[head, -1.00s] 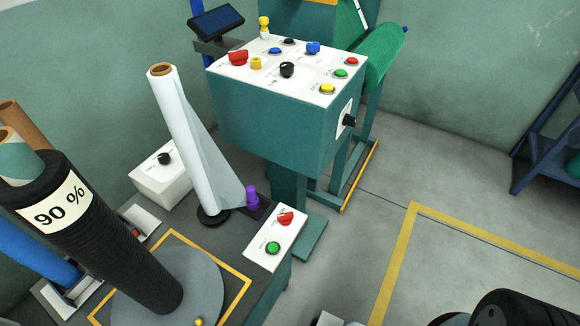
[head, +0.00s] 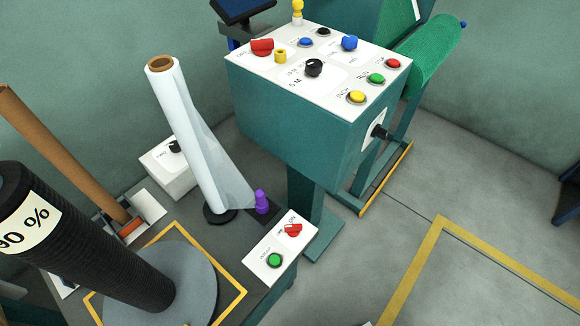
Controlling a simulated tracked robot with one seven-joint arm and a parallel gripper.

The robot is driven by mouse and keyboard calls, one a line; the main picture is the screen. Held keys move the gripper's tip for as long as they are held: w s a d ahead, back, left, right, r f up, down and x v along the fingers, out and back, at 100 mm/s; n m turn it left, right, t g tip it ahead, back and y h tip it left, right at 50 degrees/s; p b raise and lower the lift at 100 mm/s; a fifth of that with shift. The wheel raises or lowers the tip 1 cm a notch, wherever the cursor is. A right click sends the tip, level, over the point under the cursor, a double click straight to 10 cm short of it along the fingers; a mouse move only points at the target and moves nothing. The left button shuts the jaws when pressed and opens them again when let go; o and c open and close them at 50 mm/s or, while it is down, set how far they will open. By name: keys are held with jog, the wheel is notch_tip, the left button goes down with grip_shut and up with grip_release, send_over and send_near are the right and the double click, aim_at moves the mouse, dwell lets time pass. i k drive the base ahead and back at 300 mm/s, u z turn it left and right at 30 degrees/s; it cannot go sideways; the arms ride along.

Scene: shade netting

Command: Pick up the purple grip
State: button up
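The purple grip (head: 262,202) is a small upright knob on a dark plate, in the middle of the head view. It stands at the right foot of the white film roll (head: 190,130), next to the film's loose lower edge. The white control box (head: 270,252) with a red switch and a green button sits just in front of it. My gripper is not visible in the head view now.
A black ribbed roll (head: 95,245) marked in percent stands on a grey disc (head: 195,280) at lower left. A brown tube (head: 60,150) leans behind it. A teal control console (head: 290,120) rises behind the grip. Open grey floor lies to the right.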

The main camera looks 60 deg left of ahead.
aim_at(262, 205)
jog(key=z, duration=0.2)
jog(key=i, duration=2)
jog(key=u, duration=2.2)
jog(key=i, duration=0.1)
jog(key=u, duration=1.5)
jog(key=i, duration=0.6)
jog(key=u, duration=0.3)
